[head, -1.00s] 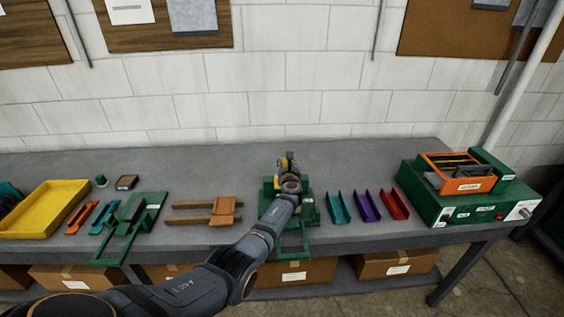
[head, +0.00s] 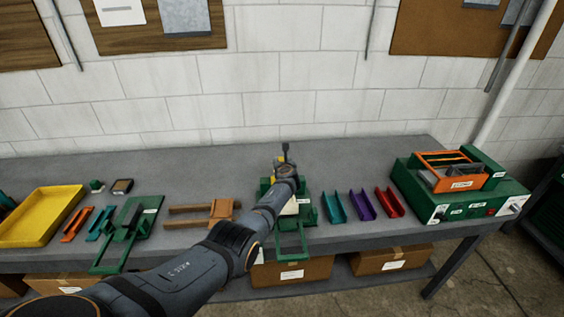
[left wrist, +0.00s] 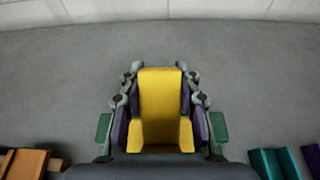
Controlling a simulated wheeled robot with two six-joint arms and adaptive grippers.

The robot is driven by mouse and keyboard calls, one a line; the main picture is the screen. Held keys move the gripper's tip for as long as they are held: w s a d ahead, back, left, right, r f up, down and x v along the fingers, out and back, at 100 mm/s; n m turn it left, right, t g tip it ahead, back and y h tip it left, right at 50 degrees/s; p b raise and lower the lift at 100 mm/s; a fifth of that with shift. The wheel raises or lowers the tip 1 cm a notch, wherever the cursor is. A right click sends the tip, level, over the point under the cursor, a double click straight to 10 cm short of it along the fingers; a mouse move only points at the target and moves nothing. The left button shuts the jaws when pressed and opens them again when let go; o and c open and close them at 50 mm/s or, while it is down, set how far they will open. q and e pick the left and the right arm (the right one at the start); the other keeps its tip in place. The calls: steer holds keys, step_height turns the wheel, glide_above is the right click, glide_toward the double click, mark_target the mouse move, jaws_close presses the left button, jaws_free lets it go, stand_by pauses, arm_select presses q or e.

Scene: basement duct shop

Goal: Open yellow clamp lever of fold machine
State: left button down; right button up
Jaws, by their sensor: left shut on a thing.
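The green fold machine (head: 291,247) stands on the bench in the middle of the head view, its frame reaching toward the front edge. Its yellow clamp lever (left wrist: 160,100) fills the middle of the left wrist view, between the two fingers. A small yellow part of it shows beside my wrist in the head view (head: 278,171). My left gripper (left wrist: 158,85) is shut on the lever, a finger along each side. My left arm covers much of the machine in the head view. My right gripper is not in view.
Teal, purple and red channels (head: 362,205) lie right of the machine, before a green box with an orange-framed unit (head: 450,200). To the left are an orange-brown wooden piece (head: 220,210), another green fixture (head: 125,236) and a yellow tray (head: 38,217). Bare bench lies behind.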

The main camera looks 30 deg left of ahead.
arm_select(q)
steer(key=shift+w+a+r+p, duration=0.3)
steer(key=shift+w+r, duration=0.1)
steer(key=shift+w, duration=0.1)
stand_by(2.2)
steer(key=c, duration=1.2)
jaws_free()
steer(key=o, duration=0.3)
steer(key=shift+s+f, duration=0.1)
steer(key=shift+f, duration=0.2)
steer(key=shift+g, duration=0.3)
steer(key=shift+d, duration=0.1)
steer(key=shift+s+d, duration=0.35)
steer(key=shift+s, duration=0.25)
steer(key=s+d, duration=0.6)
steer(key=s, duration=0.4)
steer(key=shift+r, duration=0.25)
